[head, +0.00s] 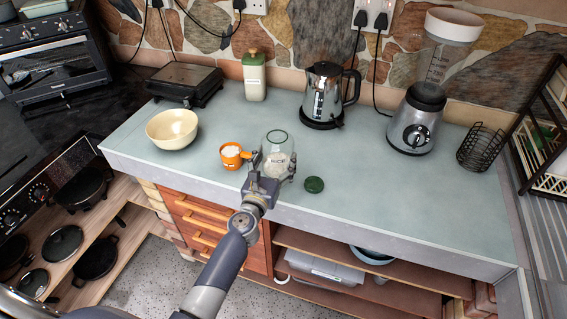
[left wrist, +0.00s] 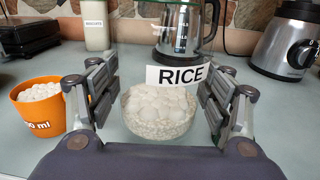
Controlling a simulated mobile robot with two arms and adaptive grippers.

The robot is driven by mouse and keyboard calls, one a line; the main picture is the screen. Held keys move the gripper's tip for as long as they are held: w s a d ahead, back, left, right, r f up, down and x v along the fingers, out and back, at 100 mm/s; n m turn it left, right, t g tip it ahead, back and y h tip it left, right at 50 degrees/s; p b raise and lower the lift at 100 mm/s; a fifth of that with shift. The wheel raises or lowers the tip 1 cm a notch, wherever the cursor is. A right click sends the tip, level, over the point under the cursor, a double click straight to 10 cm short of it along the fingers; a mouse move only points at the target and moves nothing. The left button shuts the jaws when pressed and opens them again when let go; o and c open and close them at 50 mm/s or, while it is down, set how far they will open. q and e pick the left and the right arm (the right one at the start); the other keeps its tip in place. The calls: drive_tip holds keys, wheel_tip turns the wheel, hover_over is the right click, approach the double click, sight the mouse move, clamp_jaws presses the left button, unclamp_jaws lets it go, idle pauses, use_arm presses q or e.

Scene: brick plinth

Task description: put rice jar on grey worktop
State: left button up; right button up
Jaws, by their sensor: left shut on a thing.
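The rice jar is a clear glass jar (head: 278,146) with white grains in its lower part, at the front middle of the grey worktop (head: 400,205). In the left wrist view its RICE label (left wrist: 181,76) shows above the grains (left wrist: 160,112). My left gripper (head: 271,168) is shut on the jar, with a finger on each side of it. The jar looks upright and open at the top. I cannot tell whether its base touches the worktop. My right gripper is in neither view.
An orange measuring cup (head: 231,156) of white grains stands close left of the jar; a green lid (head: 314,185) lies to its right. A cream bowl (head: 172,129), kettle (head: 324,95) and blender (head: 418,118) stand farther off. The worktop's right front is clear.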

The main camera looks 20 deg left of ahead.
use_arm(q)
drive_tip(key=w, duration=0.2)
drive_tip(key=w+d, duration=0.1)
drive_tip(key=w, duration=0.1)
drive_tip(key=shift+d+f+b, duration=0.15)
drive_tip(key=shift+d+b, duration=0.05)
drive_tip(key=shift+b, duration=0.2)
wheel_tip(320, 180, down, 4)
drive_tip(key=b, duration=0.3)
drive_tip(key=shift+s+r, duration=0.1)
drive_tip(key=shift+r, duration=0.15)
drive_tip(key=o, duration=1.6)
drive_tip(key=shift+s+f, duration=0.1)
